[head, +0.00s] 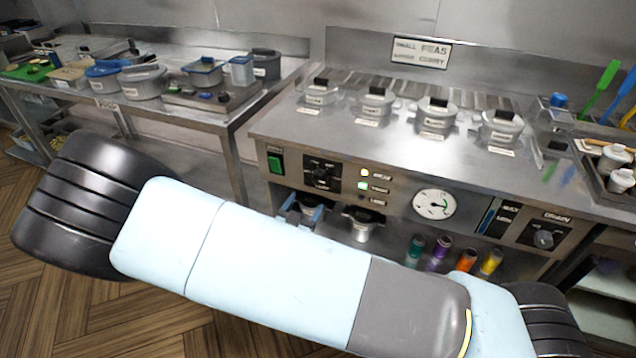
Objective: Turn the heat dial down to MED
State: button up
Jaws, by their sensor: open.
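A dark dial (321,174) sits on a black panel at the left of the frying range's (400,187) front; its lettering and pointer are too small to read. A second knob (543,239), grey, sits on a black panel at the right, under a label that seems to read DRAIN. My gripper is not in view. My light blue arm crosses the foreground below the range front and hides part of the lower shelf. Both dials are in clear sight.
A green switch (275,163) is left of the dial. Indicator lamps (363,185) and a round gauge (435,204) are to its right. Lidded pots (437,115) stand on the range top. Colored bottles (439,253) stand on the shelf. A steel table (190,118) is at left.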

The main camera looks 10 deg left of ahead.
aim_at(319, 181)
jog(key=x, duration=1.1)
jog(key=shift+d, duration=0.1)
jog(key=c, duration=1)
